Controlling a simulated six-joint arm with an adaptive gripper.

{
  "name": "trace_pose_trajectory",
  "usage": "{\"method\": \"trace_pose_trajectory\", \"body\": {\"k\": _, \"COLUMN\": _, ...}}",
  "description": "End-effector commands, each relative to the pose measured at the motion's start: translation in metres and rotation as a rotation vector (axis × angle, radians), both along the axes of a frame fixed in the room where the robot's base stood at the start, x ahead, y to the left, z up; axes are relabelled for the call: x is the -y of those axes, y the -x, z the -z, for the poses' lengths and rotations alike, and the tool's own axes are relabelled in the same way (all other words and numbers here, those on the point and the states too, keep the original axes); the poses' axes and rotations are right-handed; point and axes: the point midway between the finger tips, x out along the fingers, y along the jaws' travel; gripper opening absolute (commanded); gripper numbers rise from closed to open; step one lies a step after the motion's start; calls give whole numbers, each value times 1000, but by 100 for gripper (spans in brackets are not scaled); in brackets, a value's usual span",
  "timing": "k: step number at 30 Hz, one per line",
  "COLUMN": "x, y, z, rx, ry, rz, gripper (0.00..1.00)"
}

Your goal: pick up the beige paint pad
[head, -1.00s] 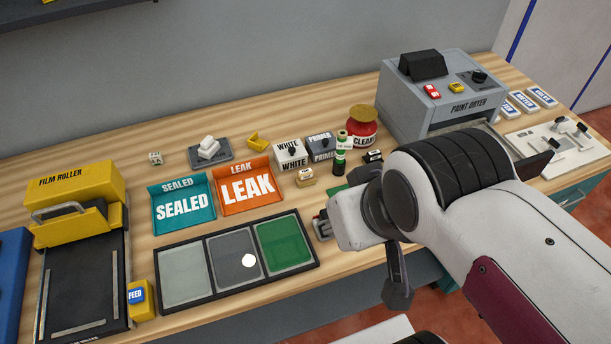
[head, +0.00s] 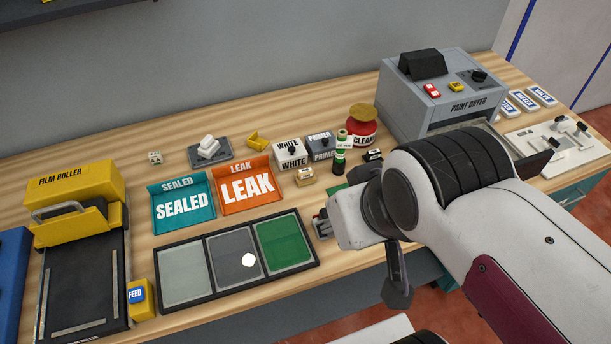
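A small beige block (head: 305,177), which looks like the beige paint pad, sits on the wooden bench in front of the white and primer blocks. My gripper (head: 320,224) is at the left end of my wrist, beside the right end of the three-panel tray (head: 236,297). It is apart from the beige block, nearer the bench's front edge. Only a small part of the fingers shows, and my wrist hides the rest. I cannot tell whether it is open or shut.
A green tube (head: 340,158) and a red cleaner jar (head: 361,130) stand right of the block. The white block (head: 290,155) and primer block (head: 321,147) stand behind it. An orange leak tray (head: 246,186) lies to its left. Bare wood lies in front of the block.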

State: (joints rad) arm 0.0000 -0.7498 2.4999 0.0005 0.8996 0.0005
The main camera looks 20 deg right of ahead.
Motion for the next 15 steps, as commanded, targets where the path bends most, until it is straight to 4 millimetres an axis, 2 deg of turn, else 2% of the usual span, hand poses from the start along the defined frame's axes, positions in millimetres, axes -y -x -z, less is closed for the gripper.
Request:
{"method": "trace_pose_trajectory", "body": {"k": 4, "x": -4, "y": -7, "z": -3, "rx": 11, "ry": -22, "rz": 13, "gripper": 35}}
{"method": "trace_pose_trajectory", "body": {"k": 8, "x": -13, "y": -24, "z": -10, "rx": 38, "ry": -79, "rz": 51, "gripper": 35}}
{"method": "trace_pose_trajectory", "body": {"k": 11, "x": -24, "y": -45, "z": -20, "rx": 70, "ry": -152, "rz": 101, "gripper": 35}}
{"method": "trace_pose_trajectory", "body": {"k": 15, "x": -42, "y": -84, "z": -37, "rx": 123, "ry": -287, "rz": 199, "gripper": 35}}
